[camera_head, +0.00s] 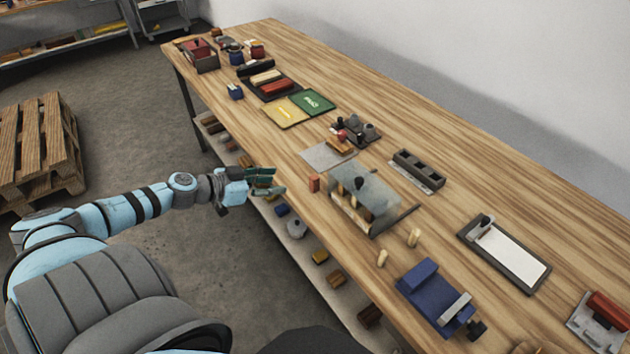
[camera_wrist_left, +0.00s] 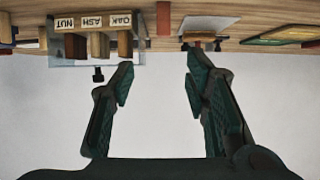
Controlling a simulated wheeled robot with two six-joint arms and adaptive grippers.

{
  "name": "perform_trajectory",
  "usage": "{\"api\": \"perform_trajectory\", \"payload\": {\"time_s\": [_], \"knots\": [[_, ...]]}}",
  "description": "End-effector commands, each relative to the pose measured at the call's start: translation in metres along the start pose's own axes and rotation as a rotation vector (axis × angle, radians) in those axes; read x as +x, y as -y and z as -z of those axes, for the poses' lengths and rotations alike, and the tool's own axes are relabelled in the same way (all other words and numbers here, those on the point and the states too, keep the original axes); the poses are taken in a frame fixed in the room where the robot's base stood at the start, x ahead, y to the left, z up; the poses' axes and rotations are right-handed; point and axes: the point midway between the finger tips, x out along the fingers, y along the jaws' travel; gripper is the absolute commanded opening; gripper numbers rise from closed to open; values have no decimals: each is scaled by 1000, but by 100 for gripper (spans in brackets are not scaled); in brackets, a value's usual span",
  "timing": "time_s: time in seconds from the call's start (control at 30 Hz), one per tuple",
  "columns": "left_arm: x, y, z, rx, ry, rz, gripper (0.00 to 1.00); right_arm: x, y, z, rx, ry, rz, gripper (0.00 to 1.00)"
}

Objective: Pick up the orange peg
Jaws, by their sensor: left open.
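The orange peg (camera_head: 314,183) stands upright on the wooden table near its front edge, just left of a clear labelled box. In the left wrist view the orange peg (camera_wrist_left: 163,18) shows at the top, in line with the space between the fingers. My left gripper (camera_head: 278,181) is open and empty. It is at the table's front edge, to the left of the peg, with a gap between them. In the left wrist view the left gripper's fingers (camera_wrist_left: 160,75) are spread and touch nothing. My right gripper is not in view.
The clear box (camera_head: 362,198) holding several wooden pieces stands close right of the peg. A grey plate (camera_head: 328,155) with a wooden block lies behind it. Two pale pegs (camera_head: 382,258) (camera_head: 413,238) and a blue fixture (camera_head: 434,297) are nearer. A lower shelf holds loose parts.

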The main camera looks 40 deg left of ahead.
Motion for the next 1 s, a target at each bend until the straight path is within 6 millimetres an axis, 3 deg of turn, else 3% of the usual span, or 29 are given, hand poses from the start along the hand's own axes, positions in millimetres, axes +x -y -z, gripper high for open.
{"api": "perform_trajectory", "payload": {"time_s": [0.03, 0.2, 0.37, 0.57, 0.77, 1.0], "knots": [[14, 0, -15, 5, -2, 0, 42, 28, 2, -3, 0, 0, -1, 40], [45, 1, -17, 3, -6, 6, 42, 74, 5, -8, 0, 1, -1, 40], [70, 3, -6, -10, -10, 9, 42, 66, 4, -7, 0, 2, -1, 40], [94, 3, -4, -9, -6, 8, 42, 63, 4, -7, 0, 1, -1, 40], [131, 4, -4, -9, -4, 7, 42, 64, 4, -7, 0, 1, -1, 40], [136, 4, -5, -4, 1, 6, 42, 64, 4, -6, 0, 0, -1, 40]]}}
